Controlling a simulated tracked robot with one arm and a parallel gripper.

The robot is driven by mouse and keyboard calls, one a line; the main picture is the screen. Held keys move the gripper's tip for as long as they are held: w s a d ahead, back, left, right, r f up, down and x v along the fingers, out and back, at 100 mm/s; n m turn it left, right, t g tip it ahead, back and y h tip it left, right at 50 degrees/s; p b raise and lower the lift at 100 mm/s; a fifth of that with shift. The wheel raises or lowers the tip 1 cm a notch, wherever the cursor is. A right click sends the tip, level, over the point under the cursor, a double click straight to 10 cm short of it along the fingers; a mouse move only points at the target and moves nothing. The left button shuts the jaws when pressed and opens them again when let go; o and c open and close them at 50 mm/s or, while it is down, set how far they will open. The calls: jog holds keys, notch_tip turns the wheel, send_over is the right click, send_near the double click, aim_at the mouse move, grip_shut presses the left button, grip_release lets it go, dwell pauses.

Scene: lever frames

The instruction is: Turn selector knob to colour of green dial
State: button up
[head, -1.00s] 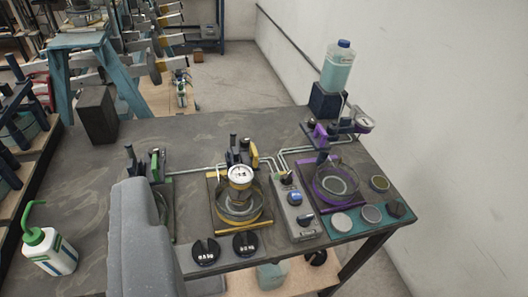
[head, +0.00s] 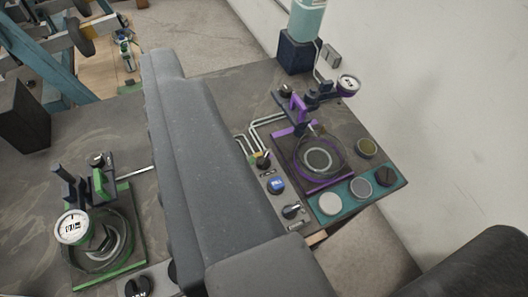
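A grey control panel (head: 281,203) lies on the table just right of my grey arm. At its top is a small dark knob (head: 262,160) with coloured marks around it, likely the selector. Which colour it points to is too small to tell. Below it are a blue button (head: 276,185) and a black knob with a pale face (head: 291,211). The green dial (head: 74,227) is a round white-faced gauge on the green-framed station at lower left. My arm crosses the middle of the view and hides the yellow station. My gripper's fingers do not show.
A purple-framed station (head: 320,158) with a gauge (head: 348,84) stands right of the panel. Beside it is a teal tray (head: 345,189) with several round discs. A bottle (head: 307,18) stands on a dark block behind. Grey pipes (head: 262,125) run above the panel. A wall bounds the right.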

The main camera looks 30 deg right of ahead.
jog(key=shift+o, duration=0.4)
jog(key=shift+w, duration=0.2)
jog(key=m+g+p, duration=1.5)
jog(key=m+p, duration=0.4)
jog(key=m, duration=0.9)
send_over(264, 158)
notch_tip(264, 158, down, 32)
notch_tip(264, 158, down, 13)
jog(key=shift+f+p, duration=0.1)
jog(key=shift+p, duration=1.05)
